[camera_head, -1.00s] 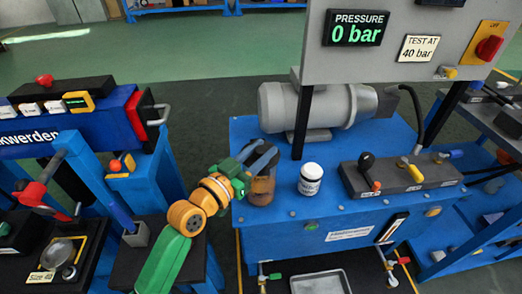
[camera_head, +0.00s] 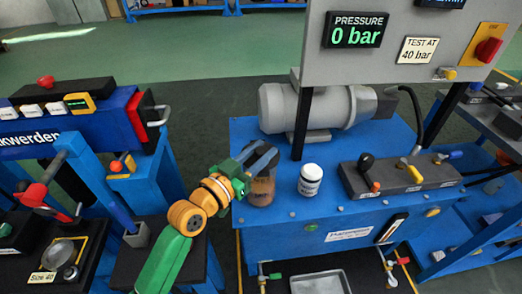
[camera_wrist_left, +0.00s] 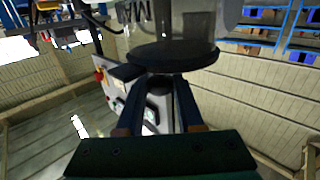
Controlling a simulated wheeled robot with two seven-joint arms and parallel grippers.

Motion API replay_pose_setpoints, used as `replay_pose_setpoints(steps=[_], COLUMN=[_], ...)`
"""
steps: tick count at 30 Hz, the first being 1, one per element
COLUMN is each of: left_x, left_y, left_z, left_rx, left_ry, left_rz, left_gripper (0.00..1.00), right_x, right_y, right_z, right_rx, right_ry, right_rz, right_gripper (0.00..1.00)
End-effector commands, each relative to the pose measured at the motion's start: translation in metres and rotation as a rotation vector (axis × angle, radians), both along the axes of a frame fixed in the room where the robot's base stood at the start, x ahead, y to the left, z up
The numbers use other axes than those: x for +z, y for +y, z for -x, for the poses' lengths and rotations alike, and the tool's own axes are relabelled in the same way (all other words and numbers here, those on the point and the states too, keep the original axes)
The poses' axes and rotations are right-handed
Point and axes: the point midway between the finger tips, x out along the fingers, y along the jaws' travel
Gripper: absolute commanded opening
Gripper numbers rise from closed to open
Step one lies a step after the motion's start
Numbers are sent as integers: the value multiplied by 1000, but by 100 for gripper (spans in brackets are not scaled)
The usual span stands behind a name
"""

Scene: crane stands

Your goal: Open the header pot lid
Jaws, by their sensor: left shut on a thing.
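The header pot (camera_head: 262,190) is a brownish, see-through jar on the left part of the blue test bench. My left gripper (camera_head: 260,156) reaches in from the left to the top of this pot. In the left wrist view, the dark round lid (camera_wrist_left: 172,57) lies across the see-through pot (camera_wrist_left: 190,25). The two fingers (camera_wrist_left: 160,105) are shut on the grey knob (camera_wrist_left: 160,88) of the lid. The lid seems to be at the pot's mouth; I cannot tell whether there is a gap. My right gripper is out of view.
A grey motor (camera_head: 318,108) and the pressure panel (camera_head: 400,40) stand behind. A dark valve block (camera_head: 400,174) is farther right. A metal tray (camera_head: 320,282) is low in front.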

Motion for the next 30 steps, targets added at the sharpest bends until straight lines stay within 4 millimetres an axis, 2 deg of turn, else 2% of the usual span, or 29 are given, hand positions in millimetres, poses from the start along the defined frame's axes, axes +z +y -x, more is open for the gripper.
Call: replay_pose_setpoints(steps=[6, 15, 21, 30], left_x=[19, 33, 37, 38], left_y=[1, 3, 4, 6], left_z=[-3, -14, -21, -29], left_rx=[0, 0, 1, 1], left_ry=[98, 318, 446, 565], left_rz=[17, 60, 86, 112], left_gripper=[0, 0, 0, 0], right_x=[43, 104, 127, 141], right_y=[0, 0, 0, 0], right_z=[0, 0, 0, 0], right_rx=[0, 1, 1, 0], right_ry=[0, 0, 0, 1], right_rz=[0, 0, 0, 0], right_gripper=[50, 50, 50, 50])
